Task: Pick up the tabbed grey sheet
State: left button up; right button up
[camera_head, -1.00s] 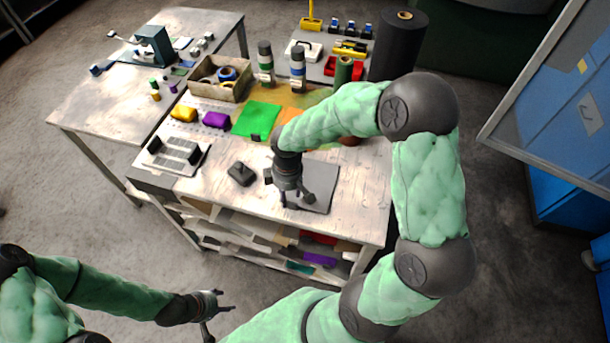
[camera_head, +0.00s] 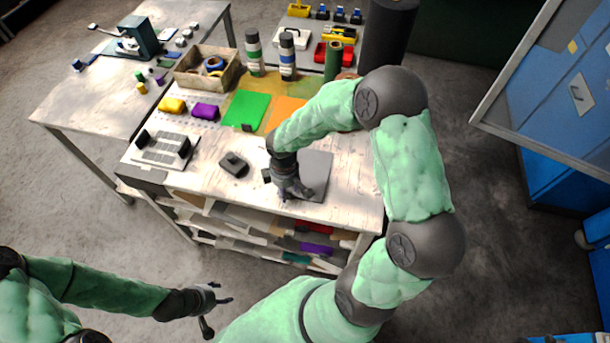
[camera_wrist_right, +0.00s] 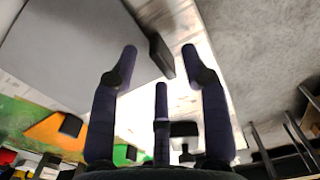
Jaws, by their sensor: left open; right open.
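The grey sheet (camera_head: 318,172) lies flat on the white worn bench, near its front edge. Its dark tab (camera_wrist_right: 161,54) stands at the sheet's edge in the right wrist view, where the sheet (camera_wrist_right: 65,45) fills the upper left. My right gripper (camera_head: 288,194) is open at the sheet's left front part and hides some of it. In the wrist view the tab appears between the spread fingertips of this gripper (camera_wrist_right: 160,50); contact cannot be told. My left gripper (camera_head: 220,306) is open and empty, low in front of the bench.
A small black block (camera_head: 234,164) lies left of the grey sheet. A slotted grey plate (camera_head: 160,151) is further left. A green sheet (camera_head: 248,108) and an orange sheet (camera_head: 286,112) lie behind. Shelves with coloured pieces (camera_head: 316,247) are below the benchtop.

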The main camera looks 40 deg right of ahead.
notch_tip(320, 180, down, 2)
jog(key=shift+f, duration=0.2)
grip_shut()
jog(key=shift+r, duration=0.2)
